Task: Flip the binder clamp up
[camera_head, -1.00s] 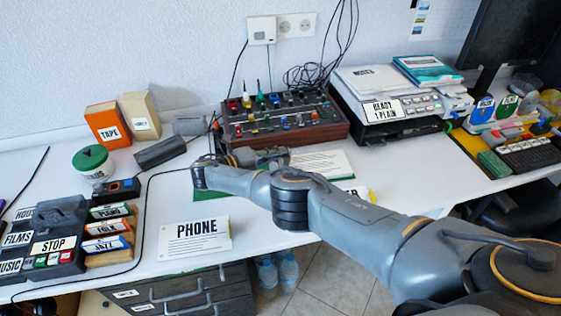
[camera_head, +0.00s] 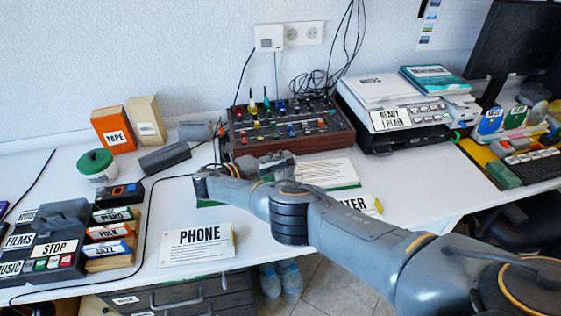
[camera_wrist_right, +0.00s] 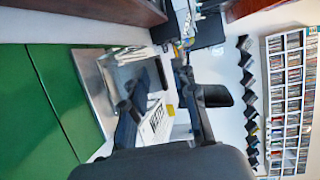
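An open green binder (camera_wrist_right: 62,100) fills the left of the right wrist view, which is turned on its side. A metallic plate (camera_wrist_right: 98,92) with clamp parts lies beside its green cover, close to my fingers; whether the clamp is up or down I cannot tell. In the head view, white printed paper with a green edge (camera_head: 328,172) lies right of my right gripper (camera_head: 275,165), and my arm hides most of the binder. My right gripper (camera_wrist_right: 165,95) looks open in the wrist view, with a gap between its dark fingers. My left gripper is not in view.
A mixer-like panel (camera_head: 290,128) stands behind the gripper, with a printer (camera_head: 395,112) to its right. A PHONE sign (camera_head: 198,245) stands in front on the white desk. An orange TAPE box (camera_head: 114,130) and a green-lidded jar (camera_head: 96,165) stand left.

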